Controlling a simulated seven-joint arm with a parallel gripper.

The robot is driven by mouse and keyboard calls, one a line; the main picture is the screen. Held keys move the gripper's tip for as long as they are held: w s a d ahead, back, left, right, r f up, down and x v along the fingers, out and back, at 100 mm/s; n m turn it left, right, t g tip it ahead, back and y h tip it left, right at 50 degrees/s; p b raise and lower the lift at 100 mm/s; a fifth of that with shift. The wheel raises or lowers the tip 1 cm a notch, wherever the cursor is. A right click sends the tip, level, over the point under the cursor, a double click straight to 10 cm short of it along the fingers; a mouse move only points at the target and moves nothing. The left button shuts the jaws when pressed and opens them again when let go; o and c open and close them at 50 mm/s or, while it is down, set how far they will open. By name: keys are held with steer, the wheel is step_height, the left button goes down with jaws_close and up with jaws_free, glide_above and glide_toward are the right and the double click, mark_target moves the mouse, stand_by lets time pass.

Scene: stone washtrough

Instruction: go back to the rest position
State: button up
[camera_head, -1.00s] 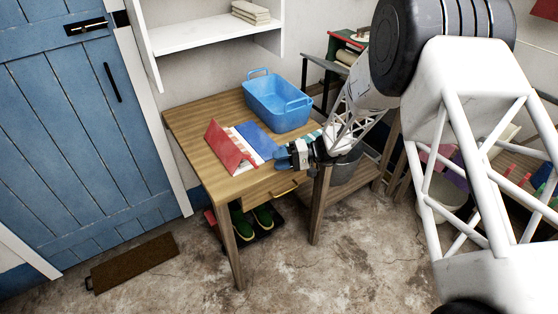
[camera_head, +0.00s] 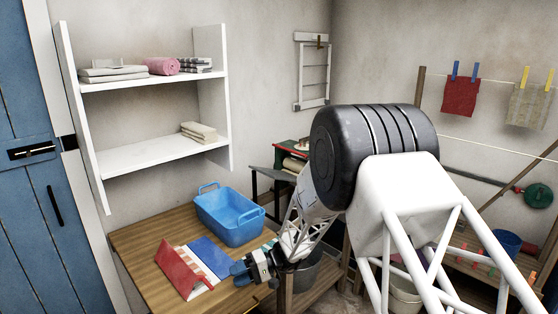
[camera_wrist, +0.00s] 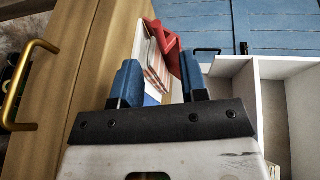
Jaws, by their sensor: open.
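My gripper (camera_head: 240,272) is open and empty, over the right front part of the wooden table (camera_head: 140,240). In the wrist view its two blue fingers (camera_wrist: 158,78) stand apart with nothing held between them. In the wrist view the red piece (camera_wrist: 172,48) shows beyond the fingers. The gripper looks apart from the cloths, though the gap is small in the head view.
A blue basin (camera_head: 230,217) stands at the table's back right. White wall shelves (camera_head: 150,150) hold folded cloths (camera_head: 198,132). A washing line with a red cloth (camera_head: 461,97) hangs at right. A brass drawer handle (camera_wrist: 22,85) juts from the table front.

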steer(key=s+d+r+h, duration=0.4)
steer(key=s+d+r, duration=0.25)
steer(key=r, duration=0.45)
steer(key=s+d+r+m+t+h, duration=0.2)
steer(key=s+d+r+t+h, duration=0.2)
steer(key=s+d+r, duration=0.3)
steer(key=s+d+r+m+t+h, duration=0.3)
steer(key=s+d+r+h, duration=0.4)
steer(key=s+d, duration=1.1)
steer(key=s+r+t, duration=0.1)
steer(key=s, duration=0.2)
steer(key=shift+s+d+r+t, duration=0.15)
steer(key=shift+s+d+t, duration=0.15)
steer(key=shift+s+t, duration=0.1)
